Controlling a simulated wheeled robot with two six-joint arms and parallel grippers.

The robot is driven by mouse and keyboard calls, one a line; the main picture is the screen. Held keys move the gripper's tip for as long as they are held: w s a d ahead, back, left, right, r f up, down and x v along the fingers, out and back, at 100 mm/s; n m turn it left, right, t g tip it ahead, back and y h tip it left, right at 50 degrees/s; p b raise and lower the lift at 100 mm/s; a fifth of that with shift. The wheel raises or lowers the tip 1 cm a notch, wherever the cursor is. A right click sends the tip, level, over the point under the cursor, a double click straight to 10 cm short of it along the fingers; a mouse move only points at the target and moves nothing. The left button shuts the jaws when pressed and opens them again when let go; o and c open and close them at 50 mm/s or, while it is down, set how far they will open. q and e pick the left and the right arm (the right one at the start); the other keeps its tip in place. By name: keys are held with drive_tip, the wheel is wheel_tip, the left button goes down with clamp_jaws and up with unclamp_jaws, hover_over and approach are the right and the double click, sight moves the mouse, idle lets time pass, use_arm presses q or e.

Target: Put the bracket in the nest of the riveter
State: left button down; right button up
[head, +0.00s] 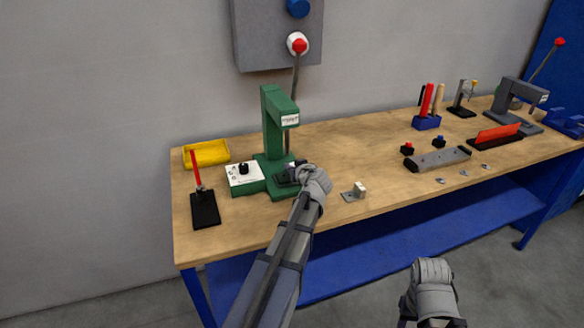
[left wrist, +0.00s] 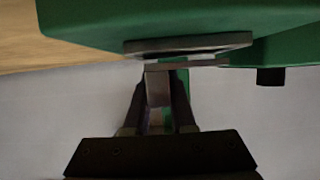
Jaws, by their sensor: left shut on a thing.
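The green riveter (head: 272,130) stands on the bench with its lever raised. My left gripper (head: 298,172) is at the front of its base, over the nest area, and hides part of it. In the left wrist view the gripper (left wrist: 157,92) is shut on the upright tab of the grey bracket (left wrist: 195,65). The bracket's flat plate lies close along the grey nest (left wrist: 190,44) on the green body. I cannot tell whether plate and nest touch. My right gripper (head: 432,272) is in front of the bench, away from everything; its fingers do not show clearly.
A white control box (head: 244,173), a black stand with a red handle (head: 204,207) and a yellow bin (head: 207,152) are to the left. A small plate with a pale block (head: 355,192) lies to the right. Farther right are a grey fixture (head: 438,159) and small metal pieces.

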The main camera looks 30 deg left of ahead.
use_arm(q)
drive_tip(key=shift+f+b, duration=0.3)
drive_tip(key=shift+f, duration=0.15)
drive_tip(key=shift+r, duration=0.1)
drive_tip(key=c, duration=0.8)
unclamp_jaws()
drive_tip(key=shift+o, duration=0.2)
drive_tip(key=shift+r, duration=0.15)
drive_tip(key=shift+s+d+r+p, duration=0.1)
drive_tip(key=shift+s+r+p, duration=0.05)
drive_tip(key=shift+r+p, duration=0.35)
drive_tip(key=shift+s+d+r+p, duration=0.1)
drive_tip(key=shift+r+p, duration=0.2)
drive_tip(key=shift+p, duration=0.25)
drive_tip(key=p+v, duration=0.3)
drive_tip(key=v, duration=0.8)
drive_tip(key=shift+d+p, duration=0.15)
drive_tip(key=shift+p, duration=0.25)
